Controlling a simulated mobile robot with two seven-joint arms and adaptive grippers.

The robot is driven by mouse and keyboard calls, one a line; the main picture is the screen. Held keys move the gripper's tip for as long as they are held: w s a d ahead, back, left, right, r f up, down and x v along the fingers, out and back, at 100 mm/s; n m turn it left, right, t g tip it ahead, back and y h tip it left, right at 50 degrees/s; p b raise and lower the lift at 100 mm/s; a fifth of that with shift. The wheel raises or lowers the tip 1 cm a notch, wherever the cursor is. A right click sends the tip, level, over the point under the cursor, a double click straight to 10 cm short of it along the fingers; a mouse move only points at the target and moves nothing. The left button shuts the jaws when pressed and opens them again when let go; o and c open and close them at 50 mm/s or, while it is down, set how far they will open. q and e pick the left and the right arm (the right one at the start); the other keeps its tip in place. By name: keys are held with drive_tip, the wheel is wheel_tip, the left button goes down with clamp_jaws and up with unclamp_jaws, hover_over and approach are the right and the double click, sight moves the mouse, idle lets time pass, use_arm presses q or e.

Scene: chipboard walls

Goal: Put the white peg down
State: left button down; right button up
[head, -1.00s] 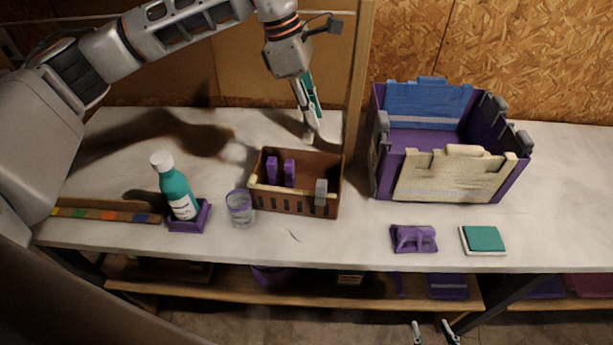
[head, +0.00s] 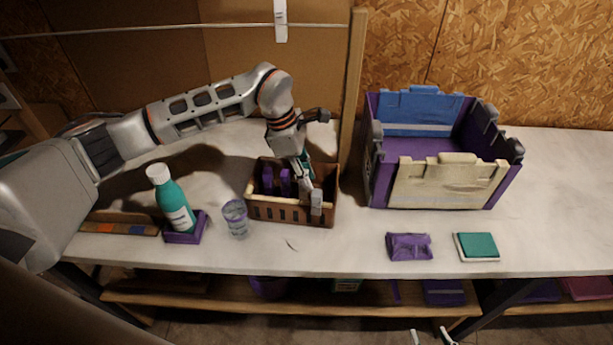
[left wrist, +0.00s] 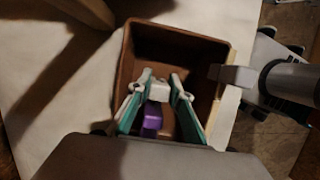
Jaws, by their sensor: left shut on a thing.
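My left gripper (head: 304,172) reaches down into the brown box (head: 270,208) on the table, in its right half. It is shut on the white peg (left wrist: 158,91), which shows between its two green-and-white fingers (left wrist: 157,92) in the left wrist view. In the head view the peg is mostly hidden by the fingers and the box. I cannot tell whether it touches the box floor. Two purple pegs (head: 285,182) stand in the left half of the box. My right gripper (head: 430,338) is at the bottom edge of the head view, its fingertips apart and empty.
A grey piece (head: 316,203) sits at the box's front wall. A glass (head: 235,219) and a green bottle (head: 174,202) stand left of the box. A wooden post (head: 351,90) rises close behind it. A purple crate (head: 500,185) stands to the right.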

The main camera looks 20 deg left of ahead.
use_arm(q)
drive_tip(key=shift+f, duration=0.25)
drive_tip(key=shift+f, duration=0.2)
drive_tip(key=c, duration=1.8)
unclamp_jaws()
drive_tip(key=shift+r, duration=0.25)
drive_tip(key=b+v, duration=0.1)
drive_tip(key=v, duration=1.1)
